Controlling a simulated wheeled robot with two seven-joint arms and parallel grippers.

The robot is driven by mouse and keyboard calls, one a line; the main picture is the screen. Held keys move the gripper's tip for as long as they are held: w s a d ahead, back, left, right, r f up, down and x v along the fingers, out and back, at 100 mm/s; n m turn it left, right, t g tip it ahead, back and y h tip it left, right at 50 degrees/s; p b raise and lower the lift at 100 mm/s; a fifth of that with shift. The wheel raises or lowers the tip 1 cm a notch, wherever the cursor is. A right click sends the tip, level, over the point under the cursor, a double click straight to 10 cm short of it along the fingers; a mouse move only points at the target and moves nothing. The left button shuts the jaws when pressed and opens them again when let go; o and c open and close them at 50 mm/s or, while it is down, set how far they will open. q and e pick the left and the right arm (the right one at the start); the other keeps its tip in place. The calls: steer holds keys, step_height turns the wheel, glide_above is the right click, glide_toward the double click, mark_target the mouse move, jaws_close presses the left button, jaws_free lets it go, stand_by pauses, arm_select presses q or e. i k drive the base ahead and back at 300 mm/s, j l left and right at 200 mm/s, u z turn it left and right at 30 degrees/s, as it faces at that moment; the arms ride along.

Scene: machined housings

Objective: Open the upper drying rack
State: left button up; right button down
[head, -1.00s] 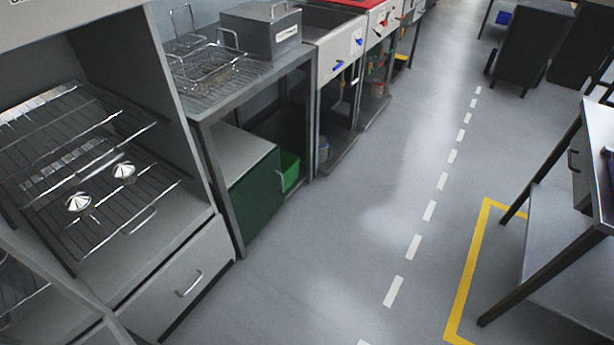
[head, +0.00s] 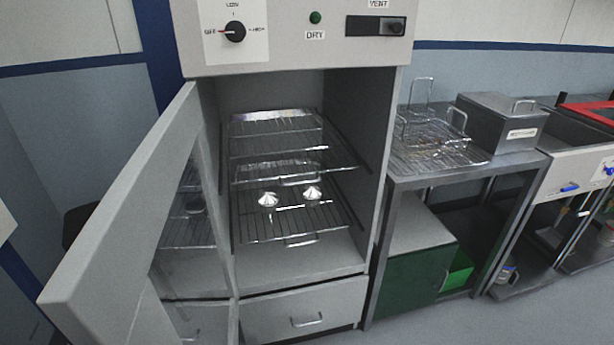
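The drying cabinet (head: 385,120) stands in front of me with its door (head: 130,200) swung open to the left. Inside, the upper drying rack (head: 285,150) is a wire shelf with a bar handle (head: 300,181) at its front. The lower rack (head: 290,222) sits below it and carries two shiny cone-shaped parts, a left one (head: 268,200) and a right one (head: 312,193). The lower rack has its own front handle (head: 301,240). Neither of my grippers is in view.
A drawer (head: 305,315) with a handle is under the racks. A control panel with a knob (head: 234,32) is above. To the right is a metal table (head: 470,170) with wire baskets (head: 435,140), a lidded grey box (head: 500,120) and a green cabinet (head: 415,280) below.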

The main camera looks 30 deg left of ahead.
mark_target(285, 113)
steer(key=l+u, duration=0.35)
steer(key=u, duration=0.15)
steer(key=l+u, duration=0.5)
steer(key=k+l+u, duration=0.1)
steer(key=u, duration=0.4)
steer(key=l, duration=0.15)
